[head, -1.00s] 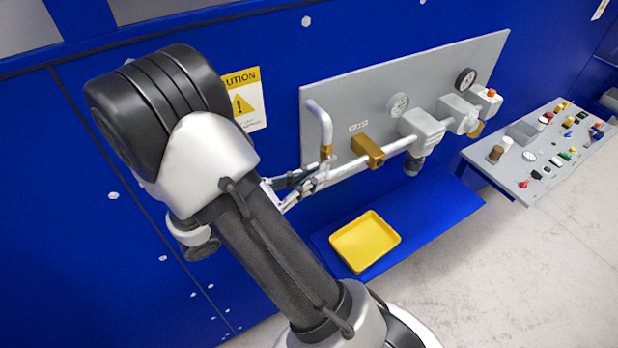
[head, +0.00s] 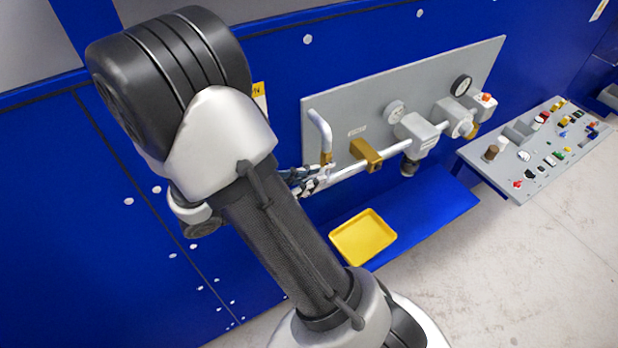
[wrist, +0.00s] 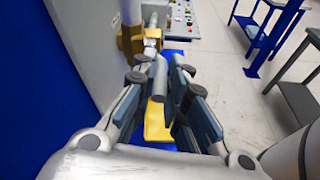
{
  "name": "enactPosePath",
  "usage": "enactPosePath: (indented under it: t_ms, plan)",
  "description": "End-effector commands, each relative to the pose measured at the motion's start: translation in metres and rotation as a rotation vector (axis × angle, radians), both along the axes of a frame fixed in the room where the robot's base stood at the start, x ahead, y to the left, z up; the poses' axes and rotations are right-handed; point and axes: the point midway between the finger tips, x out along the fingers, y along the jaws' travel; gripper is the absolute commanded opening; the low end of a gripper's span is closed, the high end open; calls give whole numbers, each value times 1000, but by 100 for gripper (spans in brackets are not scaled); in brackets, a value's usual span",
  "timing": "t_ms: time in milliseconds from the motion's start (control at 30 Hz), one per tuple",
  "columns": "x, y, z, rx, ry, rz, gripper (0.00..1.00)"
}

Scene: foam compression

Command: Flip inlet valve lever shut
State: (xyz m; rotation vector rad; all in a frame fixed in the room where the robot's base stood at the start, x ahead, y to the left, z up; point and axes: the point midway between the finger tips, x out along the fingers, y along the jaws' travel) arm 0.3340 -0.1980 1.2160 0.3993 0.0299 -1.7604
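The brass valve body (head: 366,153) sits on the pipe run in front of the grey panel, and brass also shows at upper left in the wrist view (wrist: 130,38). A pale grey rod (wrist: 158,76) extends from the brass toward my gripper. I cannot tell for sure whether it is the inlet lever or pipe. My gripper (wrist: 158,72) has its two fingers apart, one on each side of the rod; firm contact is not clear. In the head view my gripper (head: 310,180) is at the left end of the pipe run, below the bent pipe (head: 321,130), partly hidden by my arm.
The grey panel (head: 460,62) carries gauges and fittings. A yellow tray (head: 363,237) rests on the blue shelf (head: 432,215) below. A grey bench (head: 500,187) with small parts stands at right. Open floor (head: 520,290) lies in front.

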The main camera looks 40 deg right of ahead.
Motion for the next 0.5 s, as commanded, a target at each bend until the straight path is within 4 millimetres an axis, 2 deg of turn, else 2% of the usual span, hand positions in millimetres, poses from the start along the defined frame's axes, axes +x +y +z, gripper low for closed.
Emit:
enactPosePath:
  t_ms: [233, 500]
  plan:
    - [0, 0, 0, 0, 0, 0, 31]
    - [0, 0, 0, -1, 0, 0, 31]
